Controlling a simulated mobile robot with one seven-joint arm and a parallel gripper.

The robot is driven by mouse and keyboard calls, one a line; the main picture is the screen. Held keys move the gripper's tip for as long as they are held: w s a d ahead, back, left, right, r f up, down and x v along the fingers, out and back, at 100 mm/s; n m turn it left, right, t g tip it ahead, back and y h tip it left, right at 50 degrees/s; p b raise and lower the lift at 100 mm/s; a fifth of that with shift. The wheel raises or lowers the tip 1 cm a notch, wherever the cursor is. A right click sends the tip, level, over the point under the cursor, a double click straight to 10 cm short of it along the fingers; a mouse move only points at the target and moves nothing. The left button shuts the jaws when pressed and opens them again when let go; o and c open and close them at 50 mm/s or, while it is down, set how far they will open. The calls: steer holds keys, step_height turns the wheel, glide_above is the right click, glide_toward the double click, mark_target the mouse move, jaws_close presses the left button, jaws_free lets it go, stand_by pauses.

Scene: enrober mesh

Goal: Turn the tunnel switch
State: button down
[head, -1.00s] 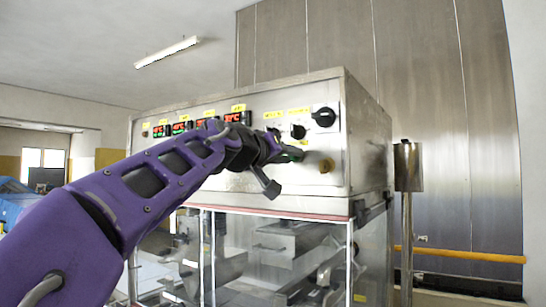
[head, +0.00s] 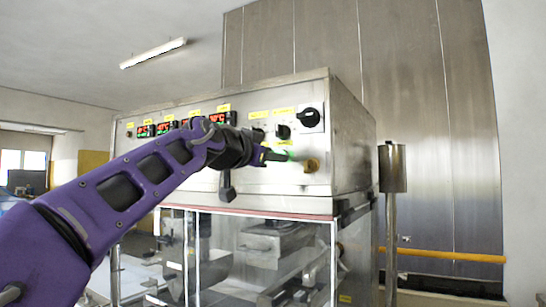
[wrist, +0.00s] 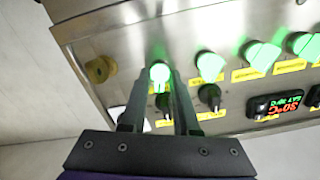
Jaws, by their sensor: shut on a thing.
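The control panel (head: 262,175) has a row of green-lit switches low on its face, with yellow labels I cannot read. My gripper (head: 282,156) is at the right end of this row, left of a round brass-coloured knob (head: 312,165). In the wrist view, my gripper (wrist: 163,76) has its two fingers on either side of the end green-lit switch (wrist: 160,71) and is shut on it. The brass-coloured knob also shows in the wrist view (wrist: 99,69). I cannot read which switch is labelled tunnel. The held switch's angle is unclear between the fingers.
Black switches sit on the panel, including a large one (head: 310,118) on a white plate and a smaller one (wrist: 209,96). Temperature displays (head: 220,118) are to the left. A clear-sided enclosure (head: 265,262) is below. A metal post (head: 392,170) stands right of the cabinet.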

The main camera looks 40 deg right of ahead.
steer(key=shift+m, duration=1.1)
steer(key=c, duration=0.9)
jaws_free()
steer(key=shift+a, duration=0.15)
steer(key=b+v, duration=0.1)
steer(key=v, duration=1.6)
steer(key=shift+s+a, duration=0.1)
steer(key=shift+s, duration=0.05)
steer(key=shift+f, duration=0.1)
